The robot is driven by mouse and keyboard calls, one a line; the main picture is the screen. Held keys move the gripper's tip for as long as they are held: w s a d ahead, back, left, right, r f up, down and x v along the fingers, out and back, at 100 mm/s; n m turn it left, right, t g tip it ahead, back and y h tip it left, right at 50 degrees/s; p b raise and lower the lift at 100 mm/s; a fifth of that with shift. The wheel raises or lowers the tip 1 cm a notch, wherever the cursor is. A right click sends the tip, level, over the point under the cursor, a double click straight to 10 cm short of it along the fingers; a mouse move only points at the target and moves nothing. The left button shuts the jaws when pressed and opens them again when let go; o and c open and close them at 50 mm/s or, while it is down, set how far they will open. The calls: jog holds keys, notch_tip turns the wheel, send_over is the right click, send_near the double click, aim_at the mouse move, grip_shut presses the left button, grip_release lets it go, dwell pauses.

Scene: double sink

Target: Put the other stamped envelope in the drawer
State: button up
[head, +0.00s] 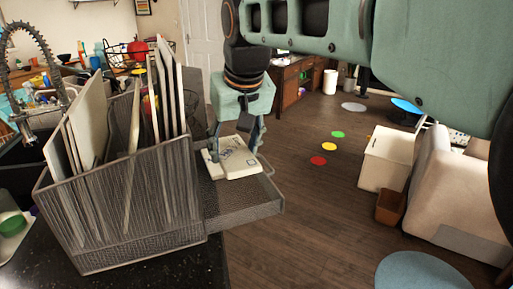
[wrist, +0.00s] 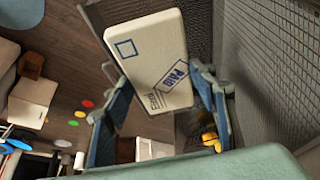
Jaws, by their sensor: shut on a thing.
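My gripper (head: 237,146) points down over the pulled-out drawer (head: 250,204) of a grey mesh desk organizer (head: 120,222). It is shut on a white stamped envelope (head: 238,164), which lies tilted between the fingers, over or in the drawer. I cannot tell whether the envelope touches the drawer floor. No second stamped envelope can be made out clearly in the drawer.
Several pale flat items (head: 90,122) stand upright in the organizer slots. The organizer sits on a dark counter (head: 175,275) near a sink with a coiled faucet (head: 38,52). Right of the drawer is open wooden floor, with a white box (head: 388,160) and a pale armchair (head: 447,195) farther right.

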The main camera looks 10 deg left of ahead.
aim_at(235, 197)
jog(key=shift+a+f+b, duration=0.2)
jog(key=shift+f+b, duration=0.45)
jog(key=shift+f, duration=0.4)
notch_tip(235, 197, down, 10)
jog(key=shift+r, duration=0.1)
jog(key=shift+w+d, duration=0.1)
jog(key=shift+b, duration=0.3)
jog(key=o, duration=0.8)
jog(key=shift+c, duration=0.2)
jog(key=o, duration=0.4)
jog(key=shift+o, duration=0.2)
